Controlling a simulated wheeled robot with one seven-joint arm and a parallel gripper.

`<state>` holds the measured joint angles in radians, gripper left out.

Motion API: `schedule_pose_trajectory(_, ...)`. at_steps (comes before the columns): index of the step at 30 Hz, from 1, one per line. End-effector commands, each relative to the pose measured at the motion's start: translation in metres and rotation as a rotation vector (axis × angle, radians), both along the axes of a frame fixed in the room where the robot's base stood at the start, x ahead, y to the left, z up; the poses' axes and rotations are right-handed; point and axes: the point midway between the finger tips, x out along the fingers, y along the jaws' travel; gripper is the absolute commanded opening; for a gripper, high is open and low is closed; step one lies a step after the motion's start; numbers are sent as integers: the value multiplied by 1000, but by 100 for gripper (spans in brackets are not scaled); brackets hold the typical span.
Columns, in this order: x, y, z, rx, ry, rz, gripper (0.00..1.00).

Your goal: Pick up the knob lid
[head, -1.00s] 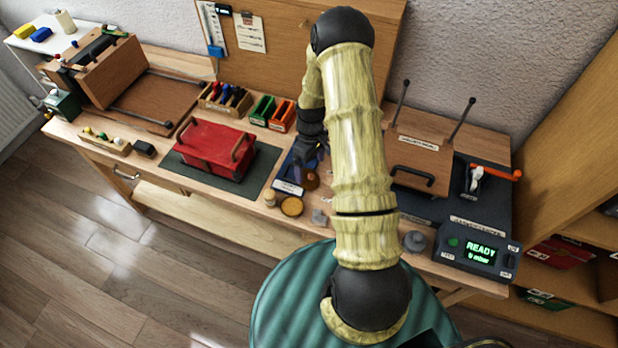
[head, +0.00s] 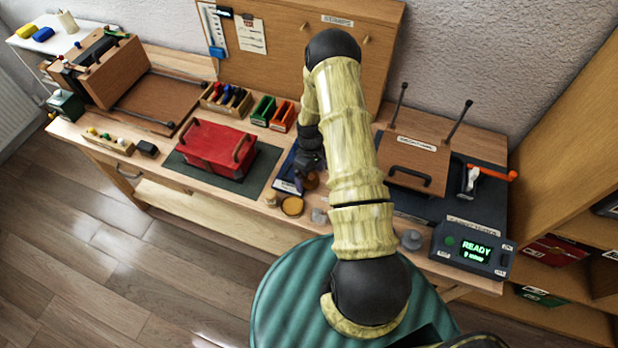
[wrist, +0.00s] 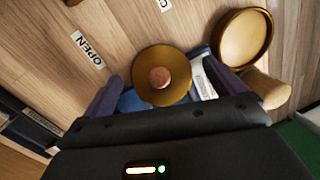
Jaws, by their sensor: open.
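The knob lid (wrist: 175,92) is a round brown-gold disc with a small copper-coloured knob in its middle. In the wrist view it lies between the two dark fingers of my gripper (wrist: 162,73), which are open and spread to either side of it. I cannot tell whether the fingers touch it or how high they are above it. Part of a blue tray (wrist: 130,102) shows beside and below the lid. In the head view my gripper (head: 303,181) is low over the bench, and the lid (head: 312,181) is partly hidden by it.
A round ochre dish (wrist: 240,40) and a beige cylinder (wrist: 268,88) stand close beside the right finger. A red box (head: 215,150) is on a green mat to the left. A press with a handled wooden board (head: 415,163) and a control box (head: 474,250) stand right.

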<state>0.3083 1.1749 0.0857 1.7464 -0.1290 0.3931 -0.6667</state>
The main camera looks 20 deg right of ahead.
Motion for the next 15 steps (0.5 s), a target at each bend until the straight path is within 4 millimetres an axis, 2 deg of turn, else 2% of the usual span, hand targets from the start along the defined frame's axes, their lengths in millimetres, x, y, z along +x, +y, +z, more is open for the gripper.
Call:
schedule_pose_trajectory(7,0,0,0,0,0,0,95)
schedule_pose_trajectory(15,0,0,0,0,0,0,48)
